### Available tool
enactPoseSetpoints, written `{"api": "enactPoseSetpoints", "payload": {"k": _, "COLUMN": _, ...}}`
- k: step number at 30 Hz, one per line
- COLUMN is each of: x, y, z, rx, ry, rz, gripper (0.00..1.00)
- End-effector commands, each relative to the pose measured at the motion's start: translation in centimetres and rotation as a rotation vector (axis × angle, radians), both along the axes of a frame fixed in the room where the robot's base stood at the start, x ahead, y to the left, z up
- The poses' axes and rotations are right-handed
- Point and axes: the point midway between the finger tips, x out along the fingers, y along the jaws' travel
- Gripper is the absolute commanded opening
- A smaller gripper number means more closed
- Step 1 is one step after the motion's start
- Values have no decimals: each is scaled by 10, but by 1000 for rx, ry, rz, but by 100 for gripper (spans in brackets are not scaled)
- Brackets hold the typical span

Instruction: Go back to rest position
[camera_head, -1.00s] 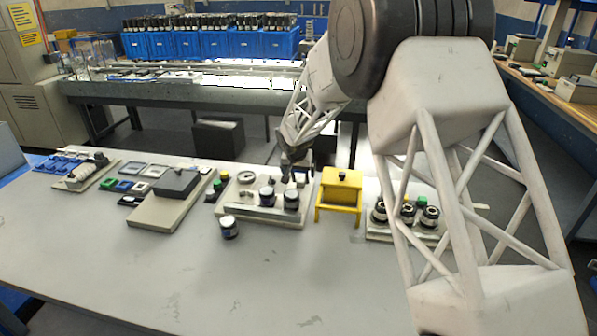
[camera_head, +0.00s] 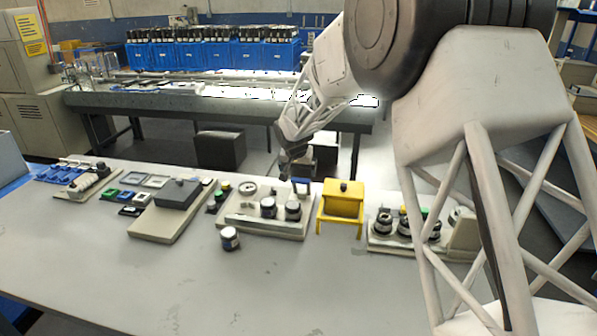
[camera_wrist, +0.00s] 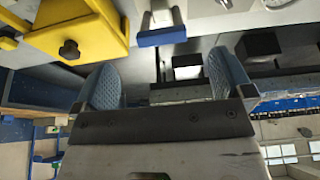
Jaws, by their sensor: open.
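My gripper (camera_head: 290,178) hangs above the back edge of the table, over the rear of the plate with the dark knobs. In the wrist view my gripper (camera_wrist: 165,85) has two blue ribbed fingers standing wide apart with nothing between them. A yellow stand (camera_head: 341,205) with a black knob is just right of it; the stand also shows at the upper left of the wrist view (camera_wrist: 80,30). The light plate (camera_head: 262,228) carries a round dial and dark knobs. A small dark jar (camera_head: 230,239) with a pale lid stands in front of that plate.
A beige block with a dark box (camera_head: 178,192) and several small coloured parts are to the left. Another fixture with black rollers (camera_head: 405,226) is right of the yellow stand. The table front (camera_head: 170,290) is clear. Blue bins (camera_head: 210,56) stand on the rear bench.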

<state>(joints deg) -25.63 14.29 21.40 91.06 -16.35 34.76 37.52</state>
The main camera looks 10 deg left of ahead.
Motion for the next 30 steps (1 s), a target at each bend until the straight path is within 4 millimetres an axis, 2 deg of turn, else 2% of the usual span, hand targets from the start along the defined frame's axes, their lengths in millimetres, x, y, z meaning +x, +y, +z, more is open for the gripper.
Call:
{"api": "enactPoseSetpoints", "payload": {"k": 8, "x": 0, "y": -1, "z": 1, "rx": 0, "ry": 0, "rz": -1, "gripper": 98}}
{"api": "enactPoseSetpoints", "payload": {"k": 14, "x": -7, "y": -15, "z": 13, "rx": 0, "ry": 0, "rz": -4, "gripper": 98}}
{"api": "enactPoseSetpoints", "payload": {"k": 20, "x": -28, "y": -50, "z": 40, "rx": -6, "ry": 9, "rz": -11, "gripper": 98}}
{"api": "enactPoseSetpoints", "payload": {"k": 30, "x": -92, "y": -133, "z": 97, "rx": -20, "ry": 32, "rz": -24, "gripper": 98}}
